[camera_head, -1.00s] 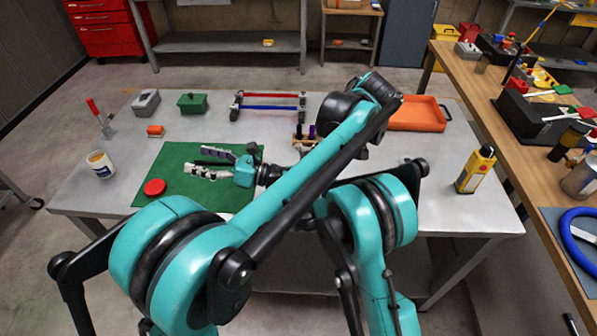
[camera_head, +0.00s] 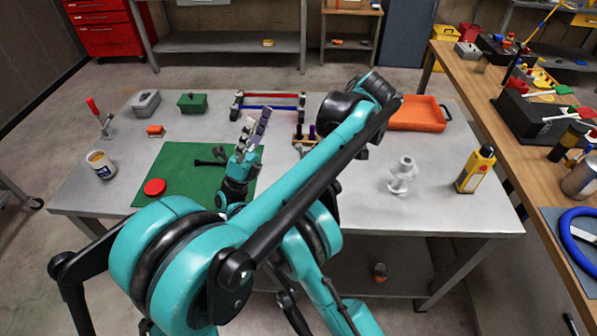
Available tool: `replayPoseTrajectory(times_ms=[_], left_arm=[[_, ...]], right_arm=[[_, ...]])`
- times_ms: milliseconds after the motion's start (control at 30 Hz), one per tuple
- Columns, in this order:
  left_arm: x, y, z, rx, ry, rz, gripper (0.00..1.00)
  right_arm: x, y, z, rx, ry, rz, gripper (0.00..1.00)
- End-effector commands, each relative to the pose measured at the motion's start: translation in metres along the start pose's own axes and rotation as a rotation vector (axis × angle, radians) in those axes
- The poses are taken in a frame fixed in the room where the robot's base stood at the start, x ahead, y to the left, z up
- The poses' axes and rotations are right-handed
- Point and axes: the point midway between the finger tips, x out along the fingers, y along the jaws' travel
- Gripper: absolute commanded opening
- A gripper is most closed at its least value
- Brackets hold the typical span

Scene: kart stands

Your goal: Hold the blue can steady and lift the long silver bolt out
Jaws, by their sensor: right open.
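A red disc (camera_head: 154,187) and a dark rod-like piece (camera_head: 208,162) lie on the mat. A red-handled tool (camera_head: 98,115), grey box (camera_head: 146,102), green box (camera_head: 192,103) and rack (camera_head: 270,102) stand behind. An orange tray (camera_head: 418,113) and yellow bottle (camera_head: 475,170) are at right.

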Motion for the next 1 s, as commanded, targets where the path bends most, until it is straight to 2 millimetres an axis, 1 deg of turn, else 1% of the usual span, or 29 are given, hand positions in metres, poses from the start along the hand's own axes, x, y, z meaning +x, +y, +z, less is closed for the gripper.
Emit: replayPoseTrajectory(times_ms=[33,100,167,200,267,300,400,500,600,700,767,1000], left_arm=[[0.000,0.000,0.000,0.000,0.000,0.000,0.34],[0.000,0.000,0.000,0.000,0.000,0.000,0.34],[0.000,0.000,0.000,0.000,0.000,0.000,0.34],[0.000,0.000,0.000,0.000,0.000,0.000,0.34],[0.000,0.000,0.000,0.000,0.000,0.000,0.34],[0.000,0.000,0.000,0.000,0.000,0.000,0.34],[0.000,0.000,0.000,0.000,0.000,0.000,0.34],[0.000,0.000,0.000,0.000,0.000,0.000,0.34],[0.000,0.000,0.000,0.000,0.000,0.000,0.34],[0.000,0.000,0.000,0.000,0.000,0.000,0.34],[0.000,0.000,0.000,0.000,0.000,0.000,0.34],[0.000,0.000,0.000,0.000,0.000,0.000,0.34]], right_arm=[[-0.005,0.013,-0.012,0.102,0.068,0.074,0.80],[-0.015,0.034,-0.033,0.249,0.186,0.173,0.80],[-0.028,0.052,-0.050,0.366,0.297,0.247,0.80],[-0.039,0.063,-0.061,0.439,0.374,0.290,0.80],[-0.057,0.077,-0.076,0.538,0.494,0.341,0.80],[-0.069,0.086,-0.084,0.596,0.572,0.370,0.80],[-0.099,0.105,-0.103,0.704,0.748,0.418,0.80],[-0.123,0.120,-0.117,0.763,0.883,0.446,0.80],[-0.138,0.130,-0.126,0.794,0.969,0.461,0.80],[-0.144,0.137,-0.131,0.807,1.012,0.467,0.80],[-0.143,0.141,-0.135,0.810,1.021,0.467,0.80],[-0.127,0.166,-0.156,0.809,1.022,0.466,0.80]])
